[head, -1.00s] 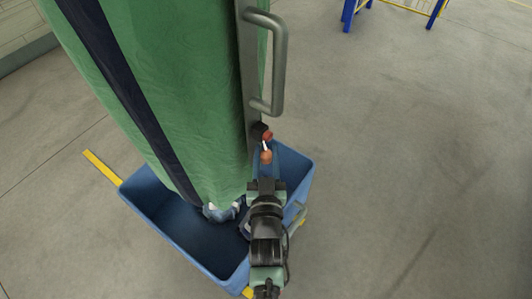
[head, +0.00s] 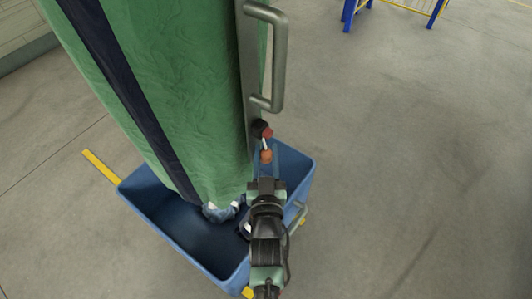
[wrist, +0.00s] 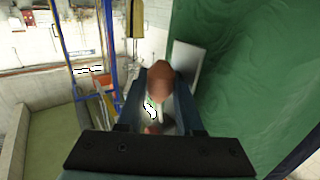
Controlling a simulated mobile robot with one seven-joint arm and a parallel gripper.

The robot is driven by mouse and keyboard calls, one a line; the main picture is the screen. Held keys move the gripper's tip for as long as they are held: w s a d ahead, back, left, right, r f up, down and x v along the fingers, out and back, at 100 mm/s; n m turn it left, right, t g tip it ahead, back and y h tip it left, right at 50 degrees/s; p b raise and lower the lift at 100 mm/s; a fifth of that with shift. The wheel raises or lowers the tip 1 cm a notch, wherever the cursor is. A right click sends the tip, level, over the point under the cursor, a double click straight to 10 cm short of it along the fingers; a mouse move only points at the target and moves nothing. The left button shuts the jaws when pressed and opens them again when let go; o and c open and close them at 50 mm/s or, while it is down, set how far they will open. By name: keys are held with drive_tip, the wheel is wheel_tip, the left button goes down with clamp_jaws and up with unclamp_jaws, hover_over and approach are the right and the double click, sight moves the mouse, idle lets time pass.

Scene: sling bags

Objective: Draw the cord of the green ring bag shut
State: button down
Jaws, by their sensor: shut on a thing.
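The tall green bag (head: 190,110) with a dark blue stripe hangs at the upper left in the head view; its green side fills the right of the wrist view (wrist: 235,80). An orange-brown bead (head: 266,156) hangs on a short white cord (head: 265,145) below a red knob (head: 265,132) beside the bag's lower right edge. My gripper (head: 266,160) points up at the bead and is shut on it. In the wrist view the bead (wrist: 158,78) sits between the fingers, with the white cord (wrist: 153,108) behind it. The ring is not clearly visible.
A grey post with a handle (head: 278,60) runs along the bag's right edge, just above my gripper. A blue bin (head: 150,203) stands under the bag, and a blue-and-white bundle (head: 220,212) shows at the bag's foot.

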wheel_tip(320, 180, down, 10)
drive_tip(key=b, duration=0.7)
drive_tip(key=shift+s+f, duration=0.15)
drive_tip(key=c, duration=0.5)
unclamp_jaws()
drive_tip(key=shift+c, duration=0.2)
drive_tip(key=shift+r, duration=0.2)
